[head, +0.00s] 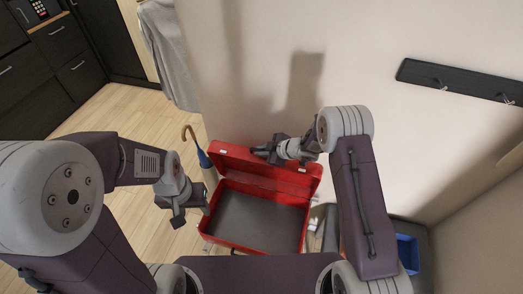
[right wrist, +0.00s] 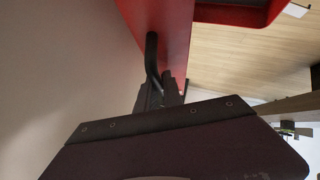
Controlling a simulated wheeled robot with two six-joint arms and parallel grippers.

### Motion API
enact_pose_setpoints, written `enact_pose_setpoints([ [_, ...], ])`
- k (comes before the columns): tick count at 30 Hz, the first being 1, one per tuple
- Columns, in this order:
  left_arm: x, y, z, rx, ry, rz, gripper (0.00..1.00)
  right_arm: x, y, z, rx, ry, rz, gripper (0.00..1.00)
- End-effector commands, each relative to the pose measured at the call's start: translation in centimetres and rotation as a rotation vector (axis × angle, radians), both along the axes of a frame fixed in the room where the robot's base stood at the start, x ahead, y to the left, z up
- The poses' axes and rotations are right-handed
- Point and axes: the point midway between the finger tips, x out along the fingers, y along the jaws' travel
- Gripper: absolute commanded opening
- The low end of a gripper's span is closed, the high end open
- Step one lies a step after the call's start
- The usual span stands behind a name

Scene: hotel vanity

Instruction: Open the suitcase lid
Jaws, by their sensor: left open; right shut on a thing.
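The red suitcase (head: 210,239) stands on the floor by the wall with its lid (head: 235,158) raised, tilted up toward the wall. Its dark grey inside is in plain view. My right gripper (head: 262,151) is at the top edge of the lid. In the right wrist view its fingers (right wrist: 165,92) are shut on a dark curved handle (right wrist: 152,58) on the red lid (right wrist: 160,22). My left gripper (head: 190,212) is open and empty, just left of the suitcase.
An umbrella (head: 203,158) with a curved wooden handle stands left of the lid. A grey cloth (head: 170,50) hangs at the back. A hook rail (head: 455,80) is on the right wall. A blue bin (head: 406,252) is at the lower right. The wooden floor (head: 115,115) at left is clear.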

Motion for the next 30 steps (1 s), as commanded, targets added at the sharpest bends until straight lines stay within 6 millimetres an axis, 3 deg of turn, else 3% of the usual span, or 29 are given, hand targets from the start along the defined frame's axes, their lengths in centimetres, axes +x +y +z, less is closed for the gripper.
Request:
enact_pose_setpoints([
  [10, 0.0, 0.0, 0.0, 0.0, 0.0, 0.0, 0.53, -0.1, -0.1, -0.2, -0.004, 0.003, 0.001, 0.0],
  [11, 0.0, 0.0, 0.0, 0.0, 0.0, 0.0, 0.53, -0.1, -0.1, -0.2, -0.004, 0.003, 0.001, 0.19],
  [20, 0.0, 0.0, 0.0, 0.0, 0.0, 0.0, 0.53, -0.1, -0.1, 0.0, -0.002, 0.001, 0.0, 0.2],
  [30, 0.0, 0.0, -0.3, 0.0, 0.0, 0.0, 0.53, -3.1, -3.8, 4.1, -0.003, 0.0, -0.004, 0.2],
])
